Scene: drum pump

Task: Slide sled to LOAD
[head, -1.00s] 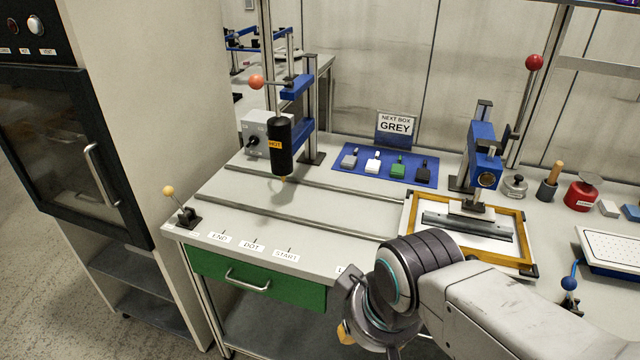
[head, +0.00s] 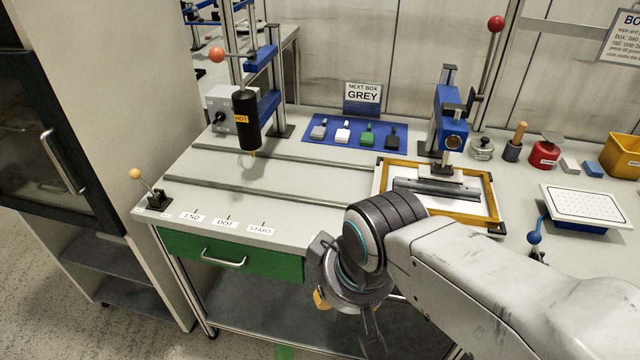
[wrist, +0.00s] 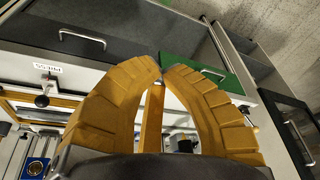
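The sled, a flat tray with a yellow-orange frame (head: 487,219), lies at the right end of the bench rails below a blue press (head: 450,132). In the wrist view, its frame (wrist: 62,102) shows at the left, with a black knob (wrist: 42,100) near a PRESS label (wrist: 47,69). My gripper (wrist: 163,72) has yellow fingers whose tips meet, and I see nothing held. In the head view, a bit of yellow finger (head: 322,299) shows in front of the bench edge, apart from the sled. My arm hides the bench edge right of START, and I see no LOAD label.
END, DOT and START labels (head: 260,230) line the front edge above a green drawer (head: 230,253). A black HOT tool (head: 245,122) hangs over the rails at left. A white perforated tray (head: 585,204) and blue-knobbed lever (head: 534,237) stand at right. The rails between are clear.

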